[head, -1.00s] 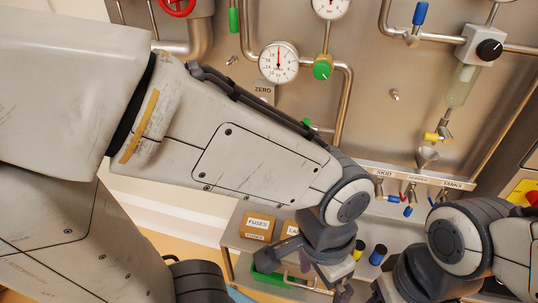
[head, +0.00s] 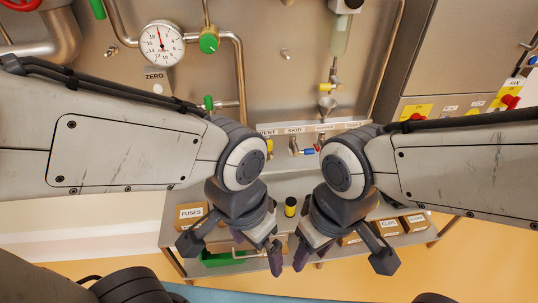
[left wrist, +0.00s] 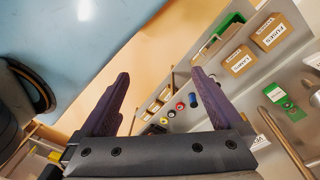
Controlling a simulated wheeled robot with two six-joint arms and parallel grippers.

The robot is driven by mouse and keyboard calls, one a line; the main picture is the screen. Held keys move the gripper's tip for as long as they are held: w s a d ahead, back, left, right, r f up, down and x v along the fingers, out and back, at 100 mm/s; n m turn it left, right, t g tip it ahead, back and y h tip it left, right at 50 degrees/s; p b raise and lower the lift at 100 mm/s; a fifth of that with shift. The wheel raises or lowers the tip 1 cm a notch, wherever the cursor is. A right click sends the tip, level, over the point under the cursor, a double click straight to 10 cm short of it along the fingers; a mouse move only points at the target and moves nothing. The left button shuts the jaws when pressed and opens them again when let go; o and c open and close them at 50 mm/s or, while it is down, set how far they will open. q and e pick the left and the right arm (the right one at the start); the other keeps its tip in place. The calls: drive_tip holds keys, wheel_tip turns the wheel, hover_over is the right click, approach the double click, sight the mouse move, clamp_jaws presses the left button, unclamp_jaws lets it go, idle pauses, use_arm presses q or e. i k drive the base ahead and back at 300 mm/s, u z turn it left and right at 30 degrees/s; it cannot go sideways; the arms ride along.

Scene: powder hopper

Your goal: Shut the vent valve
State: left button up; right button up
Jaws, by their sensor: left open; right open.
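The vent valve has a yellow handle (head: 270,149) hanging under the VENT label (head: 266,132), at the left end of a labelled valve row in the head view. My left forearm and wrist cover its left side. My left gripper (head: 273,254) is below and apart from it, pointing down, with nothing held. In the left wrist view its dark purple fingers (left wrist: 160,78) stand wide apart and empty. My right gripper (head: 304,252) is beside the left one, also open and empty, as far as the head view shows.
A shelf below the panel holds a FUSES box (head: 190,213), a green tray (head: 222,258), a yellow-black cylinder (head: 290,206) and a CLIPS box (head: 388,226). A SKID valve (head: 294,146) hangs right of the vent valve. A gauge (head: 162,43) is at upper left.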

sight(270, 156)
drive_tip(key=k, duration=0.6)
drive_tip(key=z, duration=0.45)
drive_tip(key=i, duration=1.35)
drive_tip(key=u, duration=0.9)
